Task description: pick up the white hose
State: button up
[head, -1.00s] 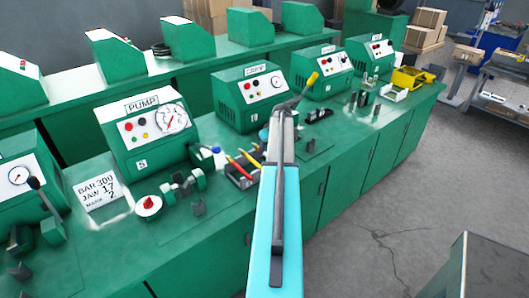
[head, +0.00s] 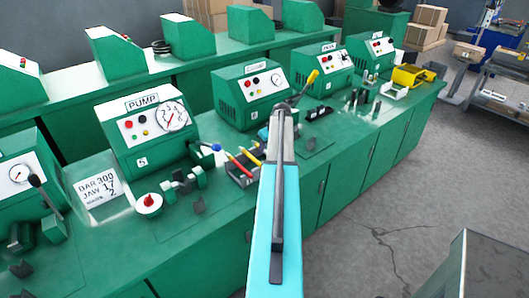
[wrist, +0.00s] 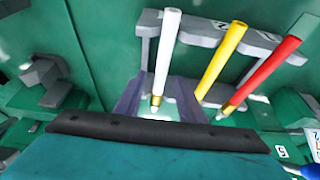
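The white hose (wrist: 167,45) stands in a grey rack (wrist: 199,33) in the wrist view, its metal end low in the picture. My gripper (wrist: 159,88) is open, with one finger on each side of the hose's lower part, and gaps show between hose and fingers. A yellow hose (wrist: 222,58) and a red hose (wrist: 262,73) stand to the right, outside the fingers. In the head view my arm covers the white hose, while the red hose (head: 239,165) and yellow hose (head: 249,154) show left of my gripper (head: 284,112).
The green bench carries a pump box (head: 145,130) with a gauge, a card with figures (head: 98,188) and a red knob (head: 149,202). More green machine boxes stand behind. Open floor lies to the right.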

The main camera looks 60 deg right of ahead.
jog(key=shift+f, duration=0.2)
dwell(0.3)
jog(key=shift+c, duration=0.2)
grip_shut()
